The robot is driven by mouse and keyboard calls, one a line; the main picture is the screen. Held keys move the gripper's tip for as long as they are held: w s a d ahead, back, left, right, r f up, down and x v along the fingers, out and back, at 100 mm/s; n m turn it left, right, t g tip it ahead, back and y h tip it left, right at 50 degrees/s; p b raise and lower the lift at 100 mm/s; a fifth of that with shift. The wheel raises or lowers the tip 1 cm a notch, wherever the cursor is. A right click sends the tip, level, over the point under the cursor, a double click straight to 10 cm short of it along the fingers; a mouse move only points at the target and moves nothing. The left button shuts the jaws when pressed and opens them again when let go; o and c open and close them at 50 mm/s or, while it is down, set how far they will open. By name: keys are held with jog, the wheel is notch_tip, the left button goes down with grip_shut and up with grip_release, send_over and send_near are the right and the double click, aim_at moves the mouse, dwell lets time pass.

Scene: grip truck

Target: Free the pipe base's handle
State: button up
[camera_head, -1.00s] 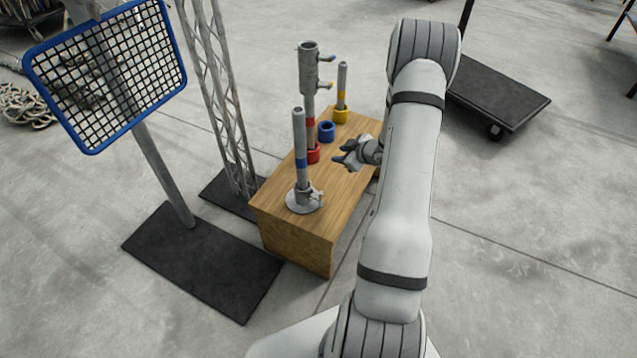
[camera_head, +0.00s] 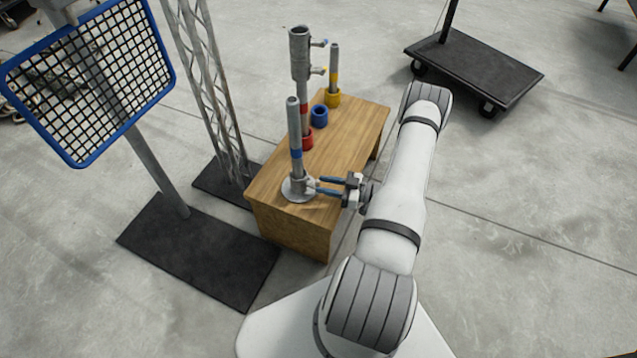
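The pipe base (camera_head: 291,193) is a grey round plate with a short socket, near the front end of the wooden box. A grey pipe with a blue band (camera_head: 295,127) stands upright in it. The base's small handle (camera_head: 311,185) sticks out from the right of the socket. My gripper (camera_head: 319,186) comes in from the right, low over the box top, with its two fingers apart and pointing left. Its fingertips are at the handle; whether they touch it I cannot tell. The handle is small and partly hidden by the fingertips.
On the wooden box (camera_head: 345,150) stand a red-banded pipe with a clamp sleeve (camera_head: 300,55) in a red ring, a blue ring (camera_head: 319,116) and a yellow-banded pipe (camera_head: 334,70). A truss (camera_head: 212,95) and a blue-framed mesh panel (camera_head: 150,45) stand left.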

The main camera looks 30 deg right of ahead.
aim_at(314, 186)
jog(key=shift+x, duration=1.5)
jog(key=shift+c, duration=0.3)
grip_shut()
